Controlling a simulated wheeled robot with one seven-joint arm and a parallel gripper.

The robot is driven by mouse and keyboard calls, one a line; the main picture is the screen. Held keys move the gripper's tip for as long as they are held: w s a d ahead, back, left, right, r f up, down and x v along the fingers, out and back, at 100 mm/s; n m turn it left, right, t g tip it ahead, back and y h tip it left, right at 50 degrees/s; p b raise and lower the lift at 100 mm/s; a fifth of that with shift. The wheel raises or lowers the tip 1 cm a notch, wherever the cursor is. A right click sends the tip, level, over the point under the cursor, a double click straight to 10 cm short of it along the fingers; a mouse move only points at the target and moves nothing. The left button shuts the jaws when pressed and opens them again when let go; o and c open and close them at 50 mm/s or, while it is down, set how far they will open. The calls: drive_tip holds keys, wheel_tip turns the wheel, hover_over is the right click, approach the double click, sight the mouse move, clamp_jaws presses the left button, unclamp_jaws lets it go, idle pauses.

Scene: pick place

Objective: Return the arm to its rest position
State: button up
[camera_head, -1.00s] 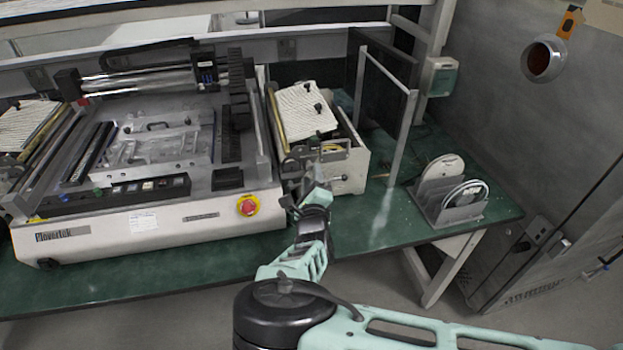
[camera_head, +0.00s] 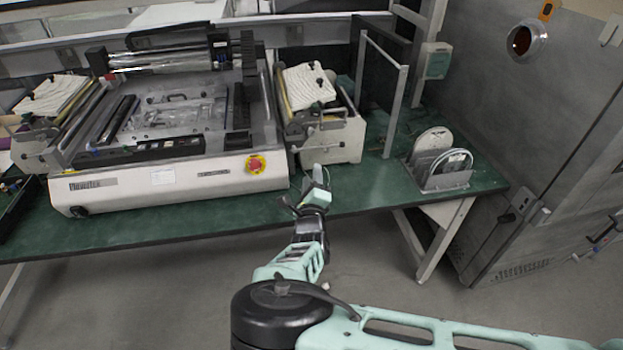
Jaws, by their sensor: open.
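My gripper (camera_head: 318,178) is at the end of my mint-green and black arm, in the middle of the head view. It is seen from behind and is small, so its fingers are hard to make out. It appears open, and I see nothing held in it. It is over the front edge of the green bench (camera_head: 240,208), just in front of the white box-shaped unit (camera_head: 340,150). The arm reaches up from the lower right over the floor.
A large printing machine (camera_head: 135,192) with a red stop button (camera_head: 255,164) fills the bench's left. A rack (camera_head: 445,182) with round discs stands at the right end. A grey cabinet (camera_head: 560,110) stands on the right. The floor (camera_head: 150,290) before the bench is clear.

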drive_tip(key=s+d+r+m+g+h, duration=0.1)
drive_tip(key=d+r+m+g+h, duration=0.25)
drive_tip(key=d+m+h, duration=0.65)
drive_tip(key=s+d+m+g+b, duration=0.1)
drive_tip(key=s+d+m+g, duration=0.75)
drive_tip(key=m, duration=0.25)
drive_tip(key=s+r+m+g+y, duration=0.2)
drive_tip(key=s+r+m, duration=0.3)
drive_tip(key=s, duration=0.4)
drive_tip(key=s+a+r+m+g+y+b, duration=0.1)
drive_tip(key=s+r+m+g+y, duration=0.1)
drive_tip(key=s+r+m+y, duration=0.2)
drive_tip(key=s+a+r+m+g+y, duration=0.1)
drive_tip(key=s+r+m+g+y, duration=0.2)
drive_tip(key=s+r+m, duration=0.5)
drive_tip(key=s+m+y, duration=0.1)
drive_tip(key=s+m, duration=0.1)
drive_tip(key=s, duration=0.6)
drive_tip(key=shift+r+m, duration=0.25)
drive_tip(key=shift+m, duration=0.05)
drive_tip(key=shift+w, duration=0.1)
drive_tip(key=shift+c, duration=0.3)
